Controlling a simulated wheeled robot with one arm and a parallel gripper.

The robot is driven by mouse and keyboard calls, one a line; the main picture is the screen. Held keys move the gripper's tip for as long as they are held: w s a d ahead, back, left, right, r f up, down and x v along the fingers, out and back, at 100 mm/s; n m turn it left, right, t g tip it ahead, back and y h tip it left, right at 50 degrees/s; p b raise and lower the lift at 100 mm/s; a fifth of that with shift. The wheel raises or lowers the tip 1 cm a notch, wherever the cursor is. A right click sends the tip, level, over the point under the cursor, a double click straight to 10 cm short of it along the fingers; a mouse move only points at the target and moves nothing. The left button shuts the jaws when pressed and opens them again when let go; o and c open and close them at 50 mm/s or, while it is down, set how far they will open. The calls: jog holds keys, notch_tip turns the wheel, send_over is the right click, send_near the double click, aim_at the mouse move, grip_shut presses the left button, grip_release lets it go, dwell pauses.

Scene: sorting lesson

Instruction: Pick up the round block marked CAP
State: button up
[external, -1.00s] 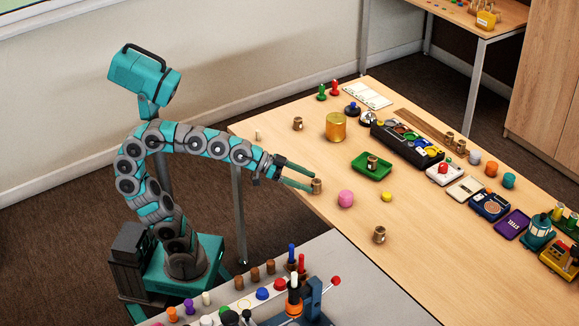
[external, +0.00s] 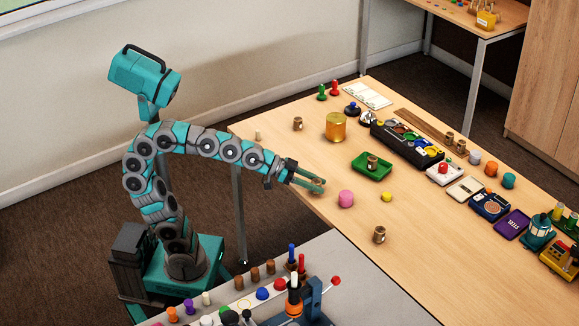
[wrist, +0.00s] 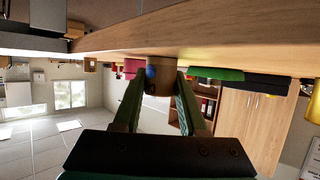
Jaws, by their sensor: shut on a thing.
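My gripper (external: 318,186) is at the near left edge of the wooden table, its green fingers low over the top. In the wrist view, which is upside down, my gripper (wrist: 161,88) is shut on a small brown round block (wrist: 164,78). The block is between the fingertips, at the table surface; I cannot tell if it is lifted. No CAP mark can be read on it. Similar brown blocks stand at the back left (external: 298,124), in the green tray (external: 360,171) and near the front (external: 379,235); their labels are too small to read.
A pink block (external: 346,199) stands just right of my gripper, with a yellow one (external: 387,196) beyond. The table's left corner area is mostly clear.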

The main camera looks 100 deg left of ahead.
grip_shut()
jog(key=shift+r, duration=0.15)
